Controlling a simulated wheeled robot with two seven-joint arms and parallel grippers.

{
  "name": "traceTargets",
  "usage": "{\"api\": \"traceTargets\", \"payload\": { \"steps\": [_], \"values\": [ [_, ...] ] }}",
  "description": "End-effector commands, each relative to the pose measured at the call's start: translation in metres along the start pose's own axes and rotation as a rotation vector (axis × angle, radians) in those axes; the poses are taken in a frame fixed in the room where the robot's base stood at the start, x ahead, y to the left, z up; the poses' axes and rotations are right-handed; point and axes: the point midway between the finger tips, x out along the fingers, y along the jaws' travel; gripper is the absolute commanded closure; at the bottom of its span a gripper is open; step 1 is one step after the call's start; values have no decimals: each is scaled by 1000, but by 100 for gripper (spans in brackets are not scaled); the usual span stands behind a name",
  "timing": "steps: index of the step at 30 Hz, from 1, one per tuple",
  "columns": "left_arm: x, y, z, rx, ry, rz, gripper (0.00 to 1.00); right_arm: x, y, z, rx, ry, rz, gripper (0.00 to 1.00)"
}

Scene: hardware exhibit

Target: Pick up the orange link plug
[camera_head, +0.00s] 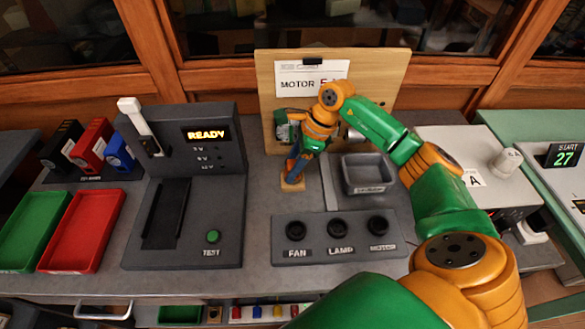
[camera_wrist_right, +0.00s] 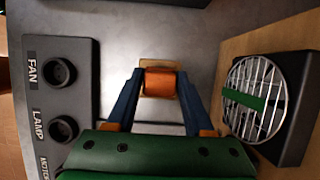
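The orange link plug (camera_wrist_right: 160,83) stands at a small wooden block (camera_wrist_right: 152,64) in the right wrist view. My right gripper (camera_wrist_right: 160,78) is open, with one blue finger on each side of the plug. The fingertips are close to its sides, and I see no clear contact. In the head view my right gripper (camera_head: 293,172) points down at the wooden block (camera_head: 292,184), and the fingers mostly hide the plug there. My left gripper is not in view.
A dark panel (camera_head: 334,251) with FAN, LAMP and MOTOR sockets lies in front. A grey tray (camera_head: 366,189) is to the right. A wooden board (camera_head: 390,75) with a fan (camera_wrist_right: 255,98) stands close behind. A tester (camera_head: 225,165) reading READY is at left.

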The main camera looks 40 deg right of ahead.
Motion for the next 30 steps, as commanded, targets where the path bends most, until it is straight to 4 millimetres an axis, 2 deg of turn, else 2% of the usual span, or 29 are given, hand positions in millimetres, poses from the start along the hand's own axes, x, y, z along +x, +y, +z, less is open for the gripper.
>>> {"api": "traceTargets", "payload": {
  "steps": [1,3,4,13,18,25,27,30],
  "values": [
    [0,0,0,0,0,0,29,0,0,0,0,0,0,77],
    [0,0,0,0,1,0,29,0,0,0,0,0,0,96],
    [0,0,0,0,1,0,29,0,0,0,0,0,0,100],
    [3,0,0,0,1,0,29,-4,0,2,-1,-2,-2,100],
    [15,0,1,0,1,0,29,-27,-1,12,-3,-3,-6,100],
    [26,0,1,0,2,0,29,-92,44,10,-4,2,-9,100],
    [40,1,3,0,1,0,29,-101,64,1,-3,6,-8,100],
    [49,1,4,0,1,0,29,-119,89,-6,0,5,-8,100]
  ]
}}
